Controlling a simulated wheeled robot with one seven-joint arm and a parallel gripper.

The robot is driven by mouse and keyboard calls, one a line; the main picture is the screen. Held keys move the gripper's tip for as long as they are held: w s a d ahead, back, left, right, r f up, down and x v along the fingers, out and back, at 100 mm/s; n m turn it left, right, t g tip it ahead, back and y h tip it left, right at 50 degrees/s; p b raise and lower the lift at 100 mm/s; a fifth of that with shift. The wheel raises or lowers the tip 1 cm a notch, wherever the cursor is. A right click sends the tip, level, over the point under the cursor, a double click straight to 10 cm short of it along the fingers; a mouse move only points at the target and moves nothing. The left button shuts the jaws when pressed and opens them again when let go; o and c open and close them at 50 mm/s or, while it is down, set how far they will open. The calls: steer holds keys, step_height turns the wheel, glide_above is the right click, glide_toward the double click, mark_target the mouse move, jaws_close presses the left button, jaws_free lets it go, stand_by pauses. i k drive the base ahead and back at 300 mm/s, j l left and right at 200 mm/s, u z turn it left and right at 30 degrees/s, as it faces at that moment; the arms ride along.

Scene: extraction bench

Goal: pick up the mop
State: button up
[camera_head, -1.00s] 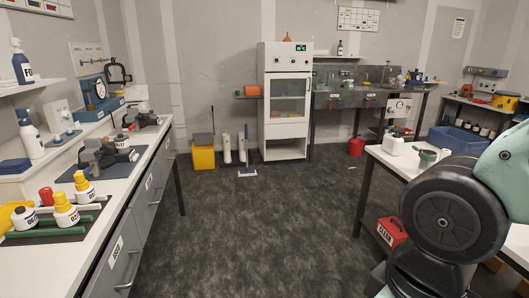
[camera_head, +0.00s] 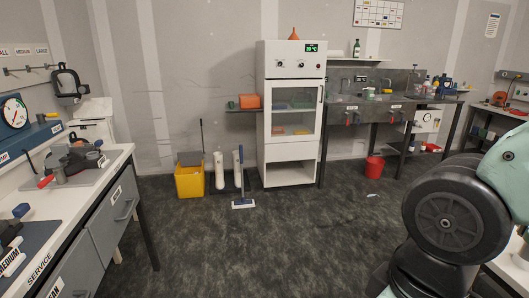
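The mop (camera_head: 242,180) stands upright on the floor, just left of the tall white cabinet. It has a pale flat head (camera_head: 243,203) on the floor and a thin handle with a blue part rising above it. A yellow bucket (camera_head: 189,181) with a dark stick in it stands to its left, and a white bottle-shaped item (camera_head: 218,171) stands between them. My gripper is out of view; only part of my arm shows at the right edge, well away from the mop.
A white cabinet (camera_head: 290,175) stands right of the mop. A bench with drawers (camera_head: 110,215) is at the left, and a grey sink counter (camera_head: 350,105) with a red bucket (camera_head: 374,167) below is at the back right. The dark floor (camera_head: 250,250) in the middle is clear.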

mark_target(244, 203)
steer(key=i, duration=2.2)
steer(key=i+j, duration=0.1)
steer(key=i, duration=2.1)
steer(key=l+z, duration=0.05)
steer(key=l, duration=0.05)
